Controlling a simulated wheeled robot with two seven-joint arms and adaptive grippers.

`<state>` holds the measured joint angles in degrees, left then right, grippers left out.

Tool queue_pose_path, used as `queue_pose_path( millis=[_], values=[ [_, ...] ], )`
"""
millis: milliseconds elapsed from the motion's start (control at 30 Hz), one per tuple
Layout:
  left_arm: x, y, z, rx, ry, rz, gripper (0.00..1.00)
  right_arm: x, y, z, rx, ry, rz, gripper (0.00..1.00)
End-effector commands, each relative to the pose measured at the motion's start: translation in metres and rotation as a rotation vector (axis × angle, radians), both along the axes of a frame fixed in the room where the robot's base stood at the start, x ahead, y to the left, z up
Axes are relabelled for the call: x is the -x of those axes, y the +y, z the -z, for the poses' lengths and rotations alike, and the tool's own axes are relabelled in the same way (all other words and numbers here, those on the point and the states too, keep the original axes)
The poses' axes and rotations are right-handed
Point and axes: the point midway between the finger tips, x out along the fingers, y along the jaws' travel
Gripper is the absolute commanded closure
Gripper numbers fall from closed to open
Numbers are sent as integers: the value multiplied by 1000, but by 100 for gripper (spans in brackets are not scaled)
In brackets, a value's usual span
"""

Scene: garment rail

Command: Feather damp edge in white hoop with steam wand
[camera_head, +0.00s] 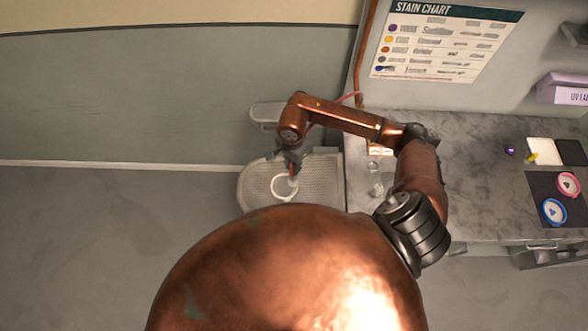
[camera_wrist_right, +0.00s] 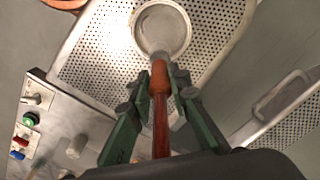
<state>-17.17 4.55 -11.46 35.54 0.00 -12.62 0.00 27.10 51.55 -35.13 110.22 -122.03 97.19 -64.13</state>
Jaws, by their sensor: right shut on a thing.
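The white hoop (camera_head: 273,187) lies on the perforated board (camera_head: 257,190). In the wrist view the hoop (camera_wrist_right: 138,32) is at top centre, with greyish cloth inside; a damp edge cannot be made out. My right gripper (camera_head: 293,167) is just above the hoop's far side. In the wrist view my right gripper (camera_wrist_right: 160,78) is shut on a tool with a reddish-brown handle (camera_wrist_right: 161,125), seemingly the steam wand. Its front end points at the hoop; whether it touches the cloth I cannot tell. My left gripper is not in view.
On the grey counter (camera_head: 470,160) at right, a pink hoop (camera_head: 568,184) and a blue hoop (camera_head: 554,211) lie on a dark mat. A purple item (camera_head: 510,151) and a yellow item (camera_head: 532,158) are behind them. A stain chart (camera_head: 440,42) hangs on the wall.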

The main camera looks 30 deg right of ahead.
Motion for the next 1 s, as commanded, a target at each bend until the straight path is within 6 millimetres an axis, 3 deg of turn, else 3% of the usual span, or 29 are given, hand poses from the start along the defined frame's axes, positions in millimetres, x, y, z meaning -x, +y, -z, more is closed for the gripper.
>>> queue_pose_path(
  millis=[1000],
  values=[
    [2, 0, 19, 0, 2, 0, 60, -28, 13, 0, -1, -1, -1, 100]
  ],
)
